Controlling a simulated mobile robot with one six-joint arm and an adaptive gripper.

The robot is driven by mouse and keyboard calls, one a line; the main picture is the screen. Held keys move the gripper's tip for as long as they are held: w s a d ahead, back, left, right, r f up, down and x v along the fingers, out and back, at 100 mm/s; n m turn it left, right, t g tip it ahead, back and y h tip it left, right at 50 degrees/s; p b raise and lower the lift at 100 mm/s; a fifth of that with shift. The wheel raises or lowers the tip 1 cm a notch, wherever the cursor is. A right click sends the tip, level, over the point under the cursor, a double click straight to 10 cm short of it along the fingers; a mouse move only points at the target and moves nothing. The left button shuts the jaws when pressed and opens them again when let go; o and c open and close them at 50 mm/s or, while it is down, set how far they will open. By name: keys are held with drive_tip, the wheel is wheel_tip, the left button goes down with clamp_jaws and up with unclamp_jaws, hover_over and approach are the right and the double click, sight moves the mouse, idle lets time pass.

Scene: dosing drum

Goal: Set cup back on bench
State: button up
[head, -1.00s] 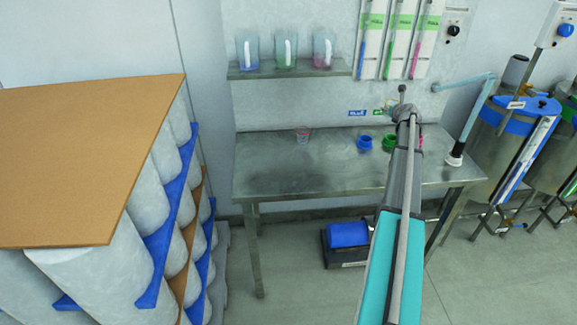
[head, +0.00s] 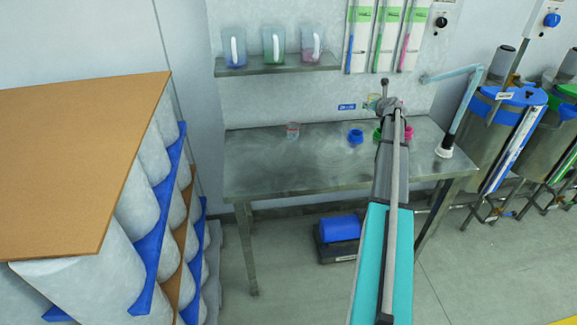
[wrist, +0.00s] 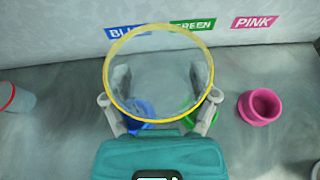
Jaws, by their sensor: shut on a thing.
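A clear cup with a yellow rim (wrist: 158,62) sits between the two fingers of my gripper (wrist: 159,98) in the wrist view. The gripper is shut on it, and I look into its round mouth from above. In the head view my gripper (head: 388,105) is over the back right part of the metal bench (head: 260,172). I cannot tell whether the cup's base touches the bench.
On the bench stand a blue ring-like holder (wrist: 140,114), a green one (wrist: 186,118) partly behind the cup, and a pink one (wrist: 259,107). Another clear cup (head: 292,131) stands left. The bench's left part is clear. A shelf (head: 280,66) holds jugs.

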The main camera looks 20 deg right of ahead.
drive_tip(key=s+a+n+y, duration=0.1)
drive_tip(key=s+a, duration=0.4)
drive_tip(key=a, duration=0.6)
drive_tip(key=s+a+n+y, duration=0.2)
drive_tip(key=s+a+y, duration=0.1)
drive_tip(key=a, duration=0.9)
drive_tip(key=s+a+f+n+y+b, duration=0.1)
drive_tip(key=s+a+n, duration=0.1)
drive_tip(key=s+a, duration=0.4)
drive_tip(key=a, duration=0.5)
drive_tip(key=shift+s+a+t+y, duration=0.15)
drive_tip(key=shift+s+t+y, duration=0.2)
drive_tip(key=shift+t+y, duration=0.05)
drive_tip(key=shift+w+f, duration=0.1)
drive_tip(key=w+a+f+b, duration=0.1)
drive_tip(key=w+f+b, duration=0.2)
drive_tip(key=w, duration=0.1)
drive_tip(key=w+a+f+b, duration=0.2)
drive_tip(key=w+f+b, duration=0.1)
drive_tip(key=w, duration=0.1)
drive_tip(key=w+a+f+b, duration=0.2)
drive_tip(key=w+f+b, duration=0.1)
drive_tip(key=w, duration=0.1)
drive_tip(key=shift+a, duration=0.15)
drive_tip(key=shift+r, duration=0.1)
